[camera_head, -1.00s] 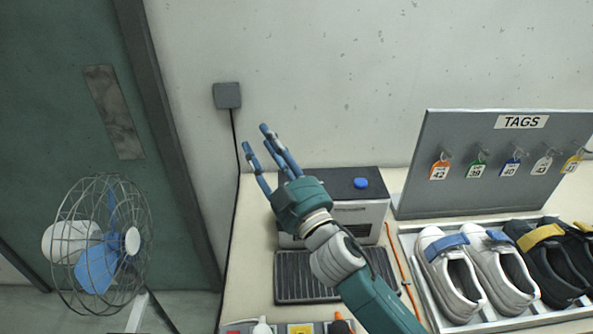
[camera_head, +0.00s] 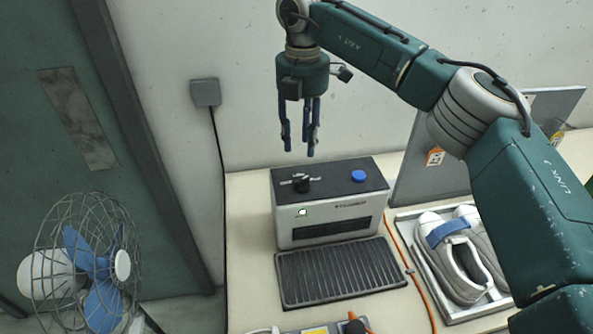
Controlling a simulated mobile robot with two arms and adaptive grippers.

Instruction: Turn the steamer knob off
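The steamer (camera_head: 330,213) is a light grey box with a black top, standing on the bench against the wall. Its black knob (camera_head: 301,184) with a pale crossbar is on the left of the top. A blue button (camera_head: 359,176) is on the right of the top. A small pale light (camera_head: 302,212) shows on the front below the knob. My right gripper (camera_head: 300,150) hangs fingers down above the knob, clear of it. Its blue fingers are apart with nothing between them. My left gripper is out of view.
A ribbed black mat (camera_head: 340,272) lies in front of the steamer. A tray (camera_head: 440,285) with white shoes is to the right, by the grey tag board (camera_head: 411,185). An orange cable (camera_head: 408,262) runs between. A caged fan (camera_head: 85,265) stands left of the bench.

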